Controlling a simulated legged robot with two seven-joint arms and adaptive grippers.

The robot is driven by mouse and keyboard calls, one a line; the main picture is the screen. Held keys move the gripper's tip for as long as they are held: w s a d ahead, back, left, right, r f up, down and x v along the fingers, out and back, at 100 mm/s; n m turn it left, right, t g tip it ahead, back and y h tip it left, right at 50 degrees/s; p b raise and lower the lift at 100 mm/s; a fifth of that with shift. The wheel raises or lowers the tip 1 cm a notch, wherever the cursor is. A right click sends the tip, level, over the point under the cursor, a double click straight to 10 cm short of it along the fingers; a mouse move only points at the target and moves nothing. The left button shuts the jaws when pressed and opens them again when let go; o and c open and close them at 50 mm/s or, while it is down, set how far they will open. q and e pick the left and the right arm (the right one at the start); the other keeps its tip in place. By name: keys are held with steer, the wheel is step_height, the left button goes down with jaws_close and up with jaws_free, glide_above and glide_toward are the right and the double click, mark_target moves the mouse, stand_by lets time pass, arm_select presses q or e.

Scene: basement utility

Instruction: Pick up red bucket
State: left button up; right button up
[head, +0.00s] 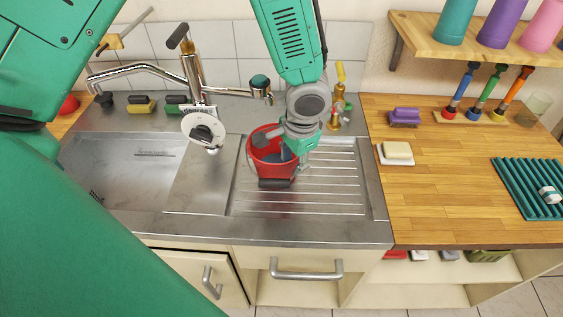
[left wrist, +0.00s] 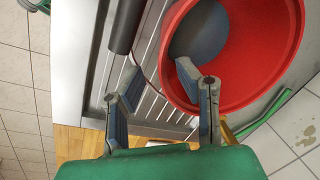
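The red bucket (head: 284,171) stands on the ribbed metal drainboard (head: 335,190), right of the sink basin. A dark handle grip (head: 277,183) lies by its near side. My left gripper (head: 284,150) is at the bucket's rim. In the left wrist view the red bucket (left wrist: 270,95) fills the upper right, with a grey round thing (left wrist: 198,32) inside it. The left gripper (left wrist: 159,72) is open there. One finger reaches over the bucket's mouth and the other is outside, over the drainboard. The rim passes between them, and contact cannot be told. My right gripper is not in view.
The tap (head: 195,85) stands left of the bucket, above the sink basin (head: 110,170). A soap bar (head: 397,150) and a purple brush (head: 405,117) lie on the wooden counter (head: 450,200) at right. A shelf (head: 450,47) with cups hangs above. The drainboard's right part is clear.

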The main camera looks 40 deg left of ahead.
mark_target(284, 177)
arm_select(q)
steer(key=a+f, duration=0.2)
steer(key=shift+w+f, duration=0.15)
steer(key=shift+f, duration=0.15)
steer(key=f, duration=0.2)
steer(key=f+p, duration=0.1)
steer(key=shift+s+a+f, duration=0.2)
steer(key=shift+a+f, duration=0.05)
steer(key=shift+a, duration=0.05)
steer(key=shift+w+d+f, duration=0.1)
steer(key=shift+d+f, duration=0.05)
steer(key=shift+f, duration=0.15)
steer(key=shift+w+d+f, duration=0.1)
steer(key=shift+d, duration=0.45)
steer(key=c, duration=0.6)
steer(key=shift+a, duration=0.15)
jaws_close()
steer(key=shift+a, duration=0.4)
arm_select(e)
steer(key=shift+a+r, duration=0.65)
